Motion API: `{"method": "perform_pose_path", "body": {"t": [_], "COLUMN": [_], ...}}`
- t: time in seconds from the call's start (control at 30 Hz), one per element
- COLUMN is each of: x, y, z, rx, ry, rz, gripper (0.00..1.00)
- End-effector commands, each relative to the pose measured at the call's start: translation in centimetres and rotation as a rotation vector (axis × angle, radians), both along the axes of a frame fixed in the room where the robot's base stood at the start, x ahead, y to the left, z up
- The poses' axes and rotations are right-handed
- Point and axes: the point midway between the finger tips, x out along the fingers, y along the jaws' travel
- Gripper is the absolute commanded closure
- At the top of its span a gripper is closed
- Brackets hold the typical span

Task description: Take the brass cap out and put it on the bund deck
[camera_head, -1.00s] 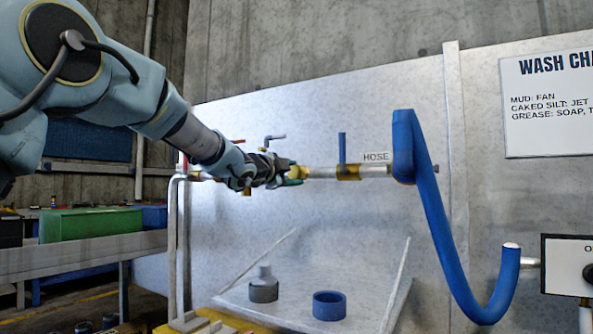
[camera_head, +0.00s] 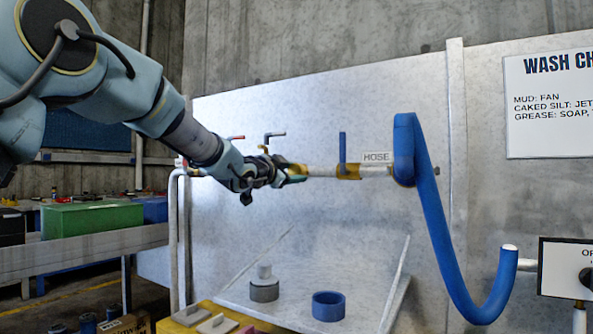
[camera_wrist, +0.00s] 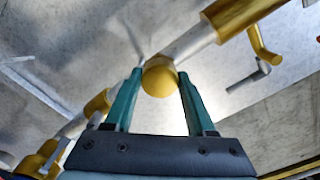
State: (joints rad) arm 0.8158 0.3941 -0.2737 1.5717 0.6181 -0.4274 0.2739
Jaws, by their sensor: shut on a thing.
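The brass cap (camera_wrist: 159,78) is a rounded yellow piece between the two teal fingertips of my gripper (camera_wrist: 159,80) in the wrist view. My gripper is shut on it. A grey pipe (camera_wrist: 190,42) runs right behind the cap; I cannot tell whether they touch. In the head view my gripper (camera_head: 296,174) is at the left end of the horizontal hose pipe (camera_head: 322,172), and its fingers largely hide the cap. A low yellow deck (camera_head: 192,312), probably the bund deck, stands at the bottom, with grey plates on it.
A sloped metal tray (camera_head: 352,285) holds a blue ring (camera_head: 328,306) and a grey fitting (camera_head: 264,288) below the pipe. A blue valve handle (camera_head: 342,146) and a blue hose (camera_head: 432,215) are at right. A green box (camera_head: 92,219) stands on a left bench.

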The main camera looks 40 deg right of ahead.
Motion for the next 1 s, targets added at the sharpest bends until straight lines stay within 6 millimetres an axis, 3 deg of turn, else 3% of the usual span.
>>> {"method": "perform_pose_path", "body": {"t": [0.23, 0.7, 1.0], "x": [-0.12, -0.16, -0.18], "y": [-0.04, -0.04, -0.04], "z": [0.41, 0.33, 0.14], "rx": [-0.015, -0.11, -0.116], "ry": [0.044, 0.414, 0.433], "rz": [-0.003, -0.003, -0.003], "gripper": [1.0, 1.0, 1.0]}}
